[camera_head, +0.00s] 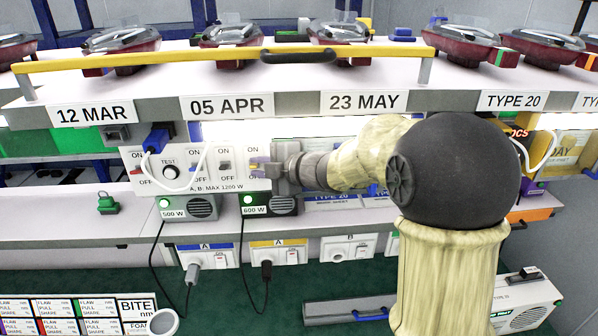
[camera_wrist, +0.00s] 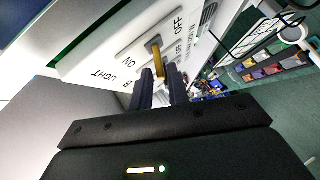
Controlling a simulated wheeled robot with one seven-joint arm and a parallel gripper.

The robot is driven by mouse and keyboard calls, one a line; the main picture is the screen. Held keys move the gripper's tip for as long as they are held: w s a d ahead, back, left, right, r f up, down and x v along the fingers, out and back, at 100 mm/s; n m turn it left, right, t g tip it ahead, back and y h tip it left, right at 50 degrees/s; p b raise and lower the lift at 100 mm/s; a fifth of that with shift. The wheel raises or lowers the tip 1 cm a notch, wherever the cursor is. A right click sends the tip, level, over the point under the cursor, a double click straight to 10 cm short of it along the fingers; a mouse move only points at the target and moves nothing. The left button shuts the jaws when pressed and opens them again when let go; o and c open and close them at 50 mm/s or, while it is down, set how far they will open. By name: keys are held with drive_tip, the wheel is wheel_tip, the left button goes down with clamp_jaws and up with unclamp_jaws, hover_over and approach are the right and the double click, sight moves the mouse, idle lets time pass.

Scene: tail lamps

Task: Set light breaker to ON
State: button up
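A white breaker panel (camera_head: 200,168) hangs under the shelf, with several switches marked ON and OFF. In the wrist view its face (camera_wrist: 112,52) reads "B LIGHT", with ON at the lower left and OFF at the upper right. A brownish-yellow lever (camera_wrist: 155,50) stands out from the panel between these marks. My gripper (camera_head: 264,168) is at the panel's right end and hides part of it. In the wrist view my gripper's two dark fingers (camera_wrist: 161,83) reach the lever with a narrow gap between them. I cannot tell whether they press on the lever.
A dial marked TEST (camera_head: 170,172) and a red switch (camera_head: 136,170) sit left of my gripper. A blue plug (camera_head: 156,138) with a white cable is above them. Power units (camera_head: 190,207) stand below. The shelf edge (camera_head: 300,104) with date labels overhangs the panel.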

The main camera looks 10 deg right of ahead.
drive_tip(key=b+v, duration=0.3)
drive_tip(key=v, duration=1.1)
drive_tip(key=shift+s+d, duration=0.2)
drive_tip(key=shift+s, duration=0.05)
drive_tip(key=w+d+f+m+t+h+b, duration=0.1)
drive_tip(key=d+f+m+h+b, duration=0.1)
drive_tip(key=d+f+m+h, duration=0.35)
drive_tip(key=w+d+f+m+t+h+b, duration=0.1)
drive_tip(key=d+f+m+h+b, duration=0.15)
drive_tip(key=f+m, duration=0.65)
drive_tip(key=s+a+f+m+g+h+b, duration=0.1)
drive_tip(key=s+a+f+m+g+h, duration=0.1)
drive_tip(key=s+f+m+g, duration=0.7)
drive_tip(key=s+f, duration=0.8)
drive_tip(key=shift+s+f+b, duration=0.3)
drive_tip(key=shift+s+b, duration=0.05)
drive_tip(key=shift+s, duration=0.05)
